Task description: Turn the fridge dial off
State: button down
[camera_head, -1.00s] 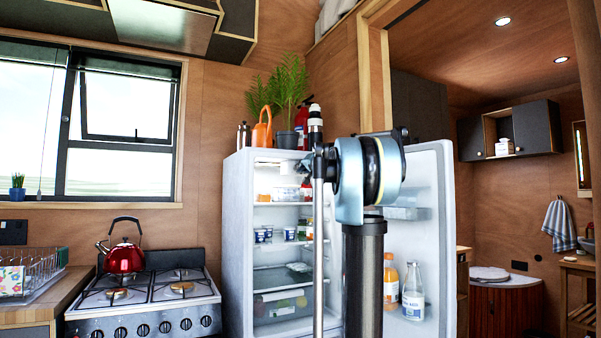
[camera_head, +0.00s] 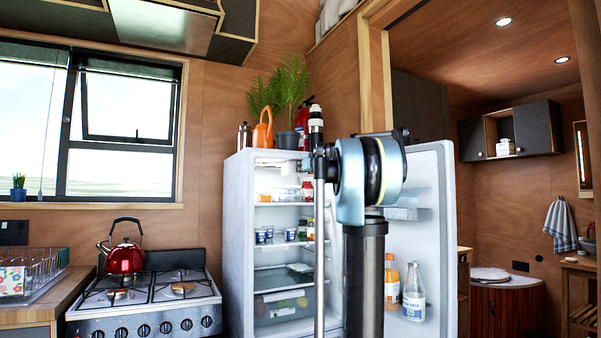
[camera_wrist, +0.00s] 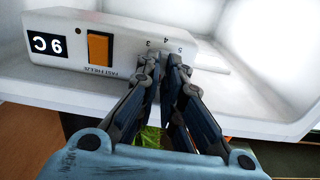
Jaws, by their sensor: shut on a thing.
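The fridge (camera_head: 236,240) stands open in the head view, its door (camera_head: 432,250) swung to the right. In the wrist view the white control panel (camera_wrist: 200,47) has a display (camera_wrist: 47,44), an orange switch (camera_wrist: 100,48) and printed numbers including 3, 4 and 5. My gripper (camera_wrist: 163,62) is at the panel beside these numbers, fingers close together. It is shut on the fridge dial, which the fingertips mostly hide. In the head view my arm covers part of the fridge and I cannot make out the gripper.
The door holds an orange juice bottle (camera_head: 391,282) and a clear bottle (camera_head: 413,292). Food stands on the fridge shelves. A stove (camera_head: 145,300) with a red kettle (camera_head: 124,258) is to the left. Plants and an orange watering can (camera_head: 263,131) stand on the fridge.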

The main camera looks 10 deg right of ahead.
jog(key=shift+n, duration=0.3)
jog(key=c, duration=1.7)
grip_release()
jog(key=shift+w, duration=0.1)
jog(key=v, duration=1.2)
jog(key=shift+a+f, duration=0.1)
